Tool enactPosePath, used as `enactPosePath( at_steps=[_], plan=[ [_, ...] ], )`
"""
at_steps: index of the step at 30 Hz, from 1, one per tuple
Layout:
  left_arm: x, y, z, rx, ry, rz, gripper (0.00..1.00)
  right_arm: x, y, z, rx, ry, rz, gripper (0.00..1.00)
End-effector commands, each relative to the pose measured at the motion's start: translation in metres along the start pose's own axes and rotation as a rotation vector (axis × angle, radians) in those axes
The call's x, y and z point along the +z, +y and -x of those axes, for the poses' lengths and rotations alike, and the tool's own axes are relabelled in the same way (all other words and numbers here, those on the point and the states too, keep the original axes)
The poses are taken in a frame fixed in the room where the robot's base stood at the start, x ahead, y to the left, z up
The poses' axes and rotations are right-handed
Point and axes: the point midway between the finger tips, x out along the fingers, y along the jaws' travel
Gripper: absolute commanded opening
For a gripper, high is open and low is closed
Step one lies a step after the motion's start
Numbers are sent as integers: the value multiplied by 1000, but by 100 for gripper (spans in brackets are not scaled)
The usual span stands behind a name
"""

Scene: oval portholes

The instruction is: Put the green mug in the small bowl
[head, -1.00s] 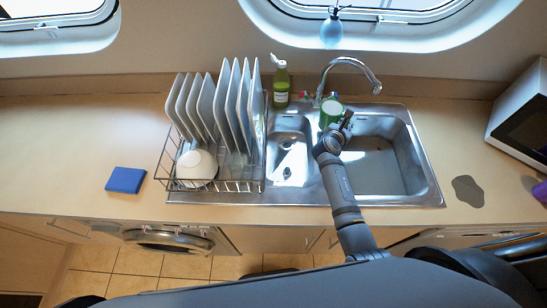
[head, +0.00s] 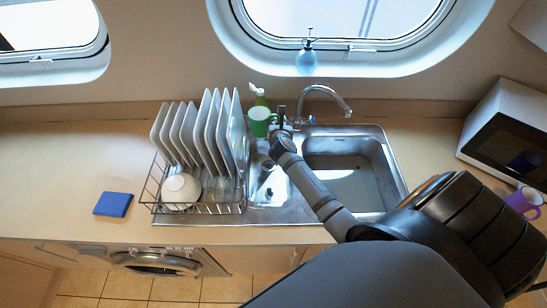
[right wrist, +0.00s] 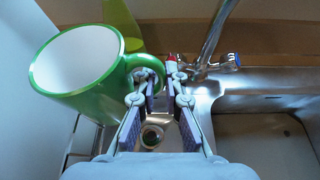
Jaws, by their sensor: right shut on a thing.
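The green mug (head: 260,121) with a white inside is held up near the back of the sink, just right of the plates. My right gripper (head: 279,126) is shut on the mug's handle. In the right wrist view the mug (right wrist: 85,68) hangs left of my right gripper (right wrist: 152,90), tilted, its opening partly facing the camera. A small white bowl (head: 181,189) sits in the front of the wire dish rack (head: 204,208), left of the mug. My left gripper is not in view.
A green bottle (head: 259,97) and the faucet (head: 322,92) stand behind the sink. A blue sponge (head: 113,204) lies left; a purple mug (head: 524,202) and microwave (head: 508,130) are right.

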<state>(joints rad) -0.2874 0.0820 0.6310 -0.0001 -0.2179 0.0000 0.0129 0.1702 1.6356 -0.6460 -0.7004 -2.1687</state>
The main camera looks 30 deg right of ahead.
Motion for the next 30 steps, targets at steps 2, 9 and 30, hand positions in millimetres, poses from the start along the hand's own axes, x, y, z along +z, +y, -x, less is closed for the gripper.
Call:
enactPosePath(
  at_steps=[2,9,30],
  plan=[
    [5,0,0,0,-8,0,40,-20,-1,-8,-1,1,1,0],
    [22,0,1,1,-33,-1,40,-74,-4,-31,0,1,0,0],
    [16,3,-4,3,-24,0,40,-163,-11,-69,-1,-3,-2,0]
  ],
)
